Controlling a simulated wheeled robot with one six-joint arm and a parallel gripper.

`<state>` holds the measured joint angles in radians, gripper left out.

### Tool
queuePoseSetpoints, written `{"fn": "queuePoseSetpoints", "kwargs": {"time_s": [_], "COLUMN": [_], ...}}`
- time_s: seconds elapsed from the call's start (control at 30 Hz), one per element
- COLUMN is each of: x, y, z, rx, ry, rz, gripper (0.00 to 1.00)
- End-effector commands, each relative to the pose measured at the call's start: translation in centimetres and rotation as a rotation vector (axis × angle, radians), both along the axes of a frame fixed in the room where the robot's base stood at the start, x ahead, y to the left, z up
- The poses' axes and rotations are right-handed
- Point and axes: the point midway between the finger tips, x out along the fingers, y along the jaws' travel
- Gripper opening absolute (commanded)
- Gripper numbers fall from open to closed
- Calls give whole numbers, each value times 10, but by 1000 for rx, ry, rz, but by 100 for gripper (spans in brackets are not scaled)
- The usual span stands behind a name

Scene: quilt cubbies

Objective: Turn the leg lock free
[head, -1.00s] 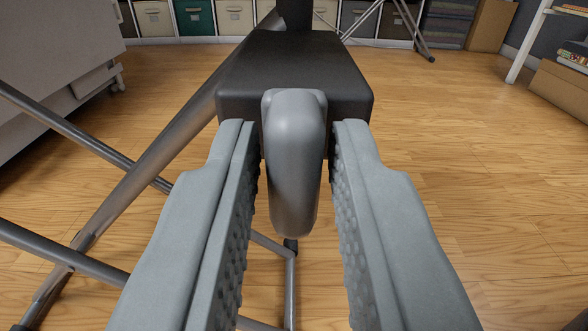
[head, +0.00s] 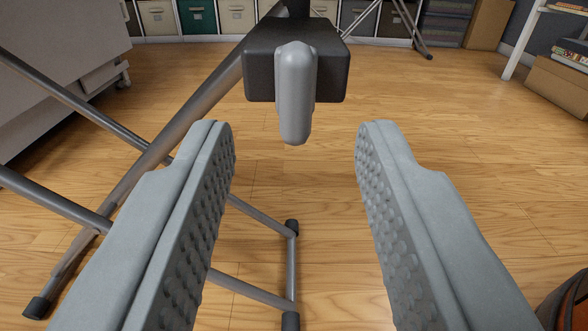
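The leg lock shows as a grey lever (head: 295,95) hanging down from the front of a black block (head: 331,72). The block sits at the top of a slanted metal leg (head: 165,157). My gripper (head: 295,140) is open wide and empty. Its two padded fingers are on either side of the lever's line, with clear gaps on both sides. The lever is a little beyond the fingertips and touches neither finger.
Crossing metal tubes (head: 80,105) and a lower foot bar (head: 291,260) stand at left and below. A white cabinet (head: 60,60) is at the far left. Fabric bins (head: 197,17) line the back. Wood floor (head: 450,150) is open at right.

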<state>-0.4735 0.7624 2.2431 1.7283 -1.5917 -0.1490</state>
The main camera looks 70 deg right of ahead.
Motion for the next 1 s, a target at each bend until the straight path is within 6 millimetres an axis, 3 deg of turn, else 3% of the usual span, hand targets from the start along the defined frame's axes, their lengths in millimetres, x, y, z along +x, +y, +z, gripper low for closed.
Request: {"fn": "queuePoseSetpoints", "kwargs": {"time_s": [0.6,1.0], "x": [-32,-37], "y": [99,114], "z": [0,0], "rx": [0,-1], "ry": [0,1], "rz": [2,0], "gripper": [36,36]}}
